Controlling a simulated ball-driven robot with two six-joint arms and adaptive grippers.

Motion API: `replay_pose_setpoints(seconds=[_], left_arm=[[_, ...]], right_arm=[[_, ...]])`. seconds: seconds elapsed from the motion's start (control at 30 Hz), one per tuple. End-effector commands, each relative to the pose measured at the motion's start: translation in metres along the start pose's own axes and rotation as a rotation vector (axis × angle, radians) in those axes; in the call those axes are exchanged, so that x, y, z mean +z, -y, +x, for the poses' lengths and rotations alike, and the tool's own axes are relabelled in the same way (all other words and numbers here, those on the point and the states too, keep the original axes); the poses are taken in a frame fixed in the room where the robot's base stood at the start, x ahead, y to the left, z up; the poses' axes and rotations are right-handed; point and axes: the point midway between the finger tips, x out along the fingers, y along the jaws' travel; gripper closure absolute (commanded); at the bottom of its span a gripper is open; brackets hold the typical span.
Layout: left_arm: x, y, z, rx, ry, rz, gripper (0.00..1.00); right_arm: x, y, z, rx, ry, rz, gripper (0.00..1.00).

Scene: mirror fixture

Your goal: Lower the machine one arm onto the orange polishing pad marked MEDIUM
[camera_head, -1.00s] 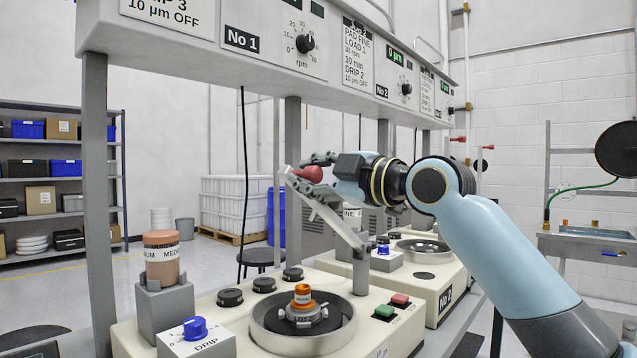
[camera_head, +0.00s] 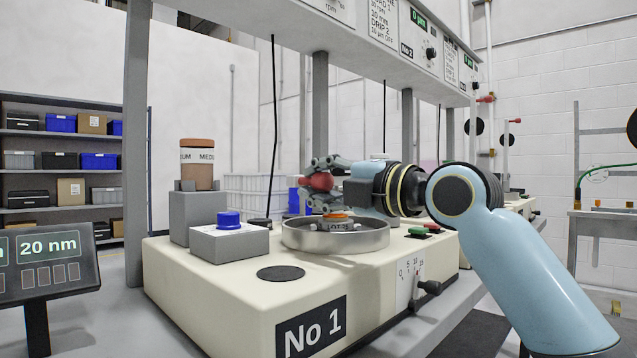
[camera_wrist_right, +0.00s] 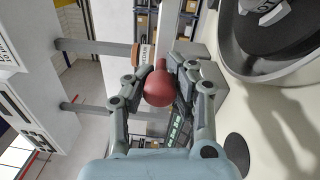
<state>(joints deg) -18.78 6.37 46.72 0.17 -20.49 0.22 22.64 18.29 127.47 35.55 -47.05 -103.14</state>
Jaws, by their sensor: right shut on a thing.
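The red ball knob (camera_head: 320,181) of the machine one arm is held between the fingers of my right gripper (camera_head: 314,180). In the right wrist view the fingers close around the knob (camera_wrist_right: 159,88) from both sides, and a pale bar (camera_wrist_right: 169,35) runs behind it. In the head view the knob is just above and behind the grey round pan (camera_head: 348,240) on machine No 1. A sliver of orange (camera_head: 337,215) shows above the pan rim, under my gripper. The pad's face and any contact with the arm are hidden. My left gripper is out of view.
A brown-topped jar marked MEDIUM (camera_head: 197,160) stands on a grey block at the left. A blue drip knob (camera_head: 229,218) sits in front of it. The No 1 housing (camera_head: 215,280) has a slider lever (camera_head: 428,287). A screen (camera_head: 50,262) stands at far left.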

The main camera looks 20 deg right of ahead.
Motion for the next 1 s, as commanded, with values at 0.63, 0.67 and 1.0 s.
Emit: replay_pose_setpoints(seconds=[0.63,0.67,1.0], left_arm=[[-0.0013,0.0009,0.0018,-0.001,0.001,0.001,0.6],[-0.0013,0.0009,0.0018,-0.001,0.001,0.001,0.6],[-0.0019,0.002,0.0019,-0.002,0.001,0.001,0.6]], right_arm=[[-0.0002,0.0007,-0.0004,0.006,0.0,-0.014,0.6],[-0.0002,0.0008,-0.0004,0.005,0.0,-0.014,0.56],[-0.0001,0.0022,-0.0016,0.002,0.0,-0.013,0.49]])
